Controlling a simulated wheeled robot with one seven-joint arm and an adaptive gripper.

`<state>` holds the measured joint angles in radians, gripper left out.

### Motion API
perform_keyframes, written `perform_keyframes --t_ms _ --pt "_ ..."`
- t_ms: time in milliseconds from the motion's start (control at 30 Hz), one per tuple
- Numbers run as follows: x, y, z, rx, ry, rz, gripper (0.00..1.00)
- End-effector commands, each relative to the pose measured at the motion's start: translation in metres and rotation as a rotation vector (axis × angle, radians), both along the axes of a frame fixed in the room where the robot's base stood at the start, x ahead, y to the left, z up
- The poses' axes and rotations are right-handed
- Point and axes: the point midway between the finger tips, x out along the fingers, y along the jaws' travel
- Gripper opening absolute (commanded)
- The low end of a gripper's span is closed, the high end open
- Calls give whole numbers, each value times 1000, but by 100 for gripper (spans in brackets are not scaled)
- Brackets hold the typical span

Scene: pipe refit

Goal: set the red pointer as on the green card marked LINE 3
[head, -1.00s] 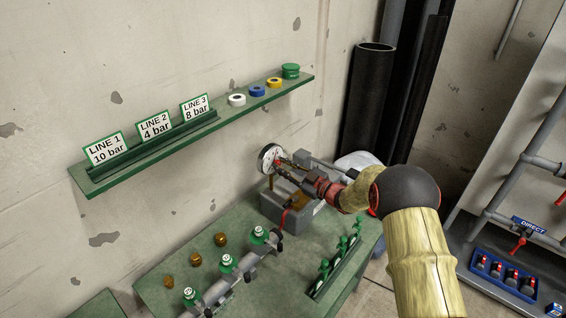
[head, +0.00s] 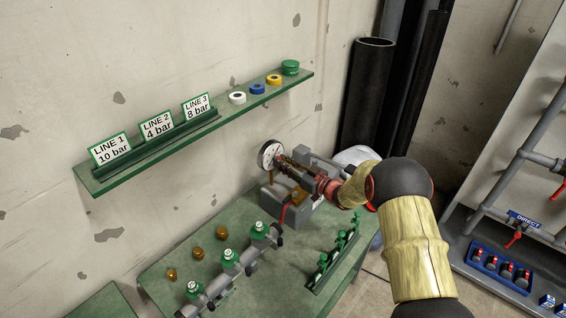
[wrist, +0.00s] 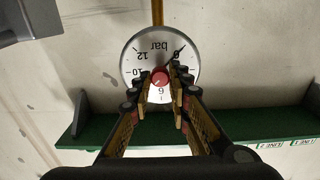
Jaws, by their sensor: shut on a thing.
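The green-edged card marked LINE 3 (head: 196,107) stands at the right end of the row on the wall shelf and reads 8 bar. The round white gauge (head: 270,154) stands above the workbench. In the wrist view its dial (wrist: 150,42) appears upside down, with 12, 10 and 6 readable and a thin black needle at upper right. My gripper (wrist: 162,82) is at the dial face, shut on the red pointer's hub (wrist: 160,77). Its fingers hide part of the dial, and I cannot tell which number the red pointer marks.
The shelf (head: 240,112) also carries the LINE 1 card (head: 110,150), the LINE 2 card (head: 157,126) and several coloured rolls. Below, the green bench (head: 160,280) holds a pipe with green-capped valves, brass fittings and a rack. Black pipes (head: 366,95) stand behind my arm.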

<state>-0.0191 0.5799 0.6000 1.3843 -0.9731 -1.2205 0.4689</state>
Motion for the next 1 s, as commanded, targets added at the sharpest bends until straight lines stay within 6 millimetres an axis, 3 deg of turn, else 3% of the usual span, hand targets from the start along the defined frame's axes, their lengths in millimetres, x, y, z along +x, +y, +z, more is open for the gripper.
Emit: perform_keyframes --t_ms 167,200,500,833,1000 --pt "-1 -1 -5 -2 7 -1 0" --pt "-1 0 -5 -2 7 -1 19" --pt "-1 0 -2 -2 3 0 36" --pt "-1 -1 -1 -1 1 0 38" --pt "-10 -15 -1 -1 2 -3 38"
